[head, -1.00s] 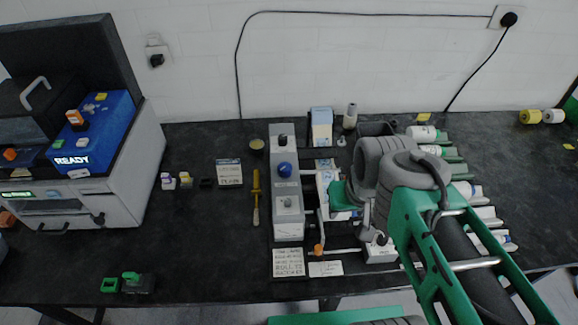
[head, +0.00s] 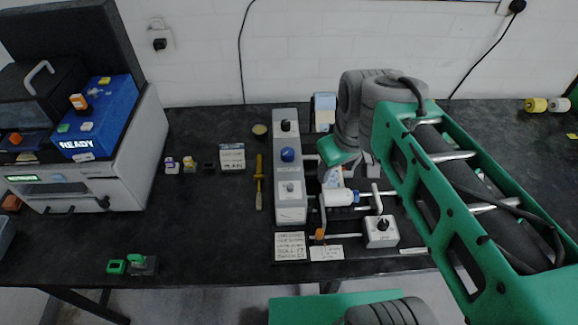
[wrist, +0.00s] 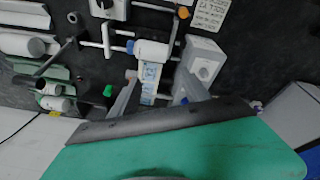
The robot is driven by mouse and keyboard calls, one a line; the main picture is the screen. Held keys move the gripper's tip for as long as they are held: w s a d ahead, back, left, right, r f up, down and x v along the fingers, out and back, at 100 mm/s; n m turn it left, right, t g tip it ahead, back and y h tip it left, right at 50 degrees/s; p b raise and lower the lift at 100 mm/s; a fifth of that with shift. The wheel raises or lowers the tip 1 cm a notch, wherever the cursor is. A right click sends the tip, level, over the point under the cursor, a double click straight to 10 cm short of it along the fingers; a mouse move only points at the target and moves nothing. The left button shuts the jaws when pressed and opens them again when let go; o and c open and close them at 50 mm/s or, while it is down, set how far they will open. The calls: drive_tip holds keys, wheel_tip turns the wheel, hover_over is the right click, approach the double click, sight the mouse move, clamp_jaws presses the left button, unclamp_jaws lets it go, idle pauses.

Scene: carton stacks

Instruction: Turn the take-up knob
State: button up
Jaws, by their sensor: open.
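A long grey unit (head: 290,205) on the black bench carries a black knob (head: 286,126), a blue knob (head: 288,154) and a pale dial (head: 290,188). A small white box (head: 382,236) with a black knob (head: 383,225) stands to its right. An orange knob (head: 319,234) sits on a rod between them. I cannot tell which is the take-up knob. My gripper (wrist: 157,78) is open and empty in the wrist view, over a printed strip (wrist: 150,75) below a white roll (wrist: 152,49). In the head view my wrist hides most of it, right of the grey unit.
A printer with a blue top (head: 98,118) stands at left. A yellow tool (head: 259,182) lies left of the grey unit. Sign cards (head: 290,246) lie at the front.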

drive_tip(key=w+a+r+n+g, duration=0.1)
drive_tip(key=w+a+n+g, duration=0.1)
drive_tip(key=w+a+n, duration=0.45)
drive_tip(key=n+p, duration=0.1)
drive_tip(key=n, duration=0.5)
hover_over(288, 151)
drive_tip(key=shift+s+f+g, duration=0.2)
drive_tip(key=shift+f+g, duration=0.2)
drive_tip(key=shift+f, duration=0.05)
drive_tip(key=shift+w+a+f+n, duration=0.1)
drive_tip(key=shift+f+n, duration=0.1)
drive_tip(key=shift+n, duration=0.15)
wheel_tip(288, 151, down, 7)
drive_tip(key=shift+f+p, duration=0.2)
drive_tip(key=shift+p, duration=0.6)
clamp_jaws()
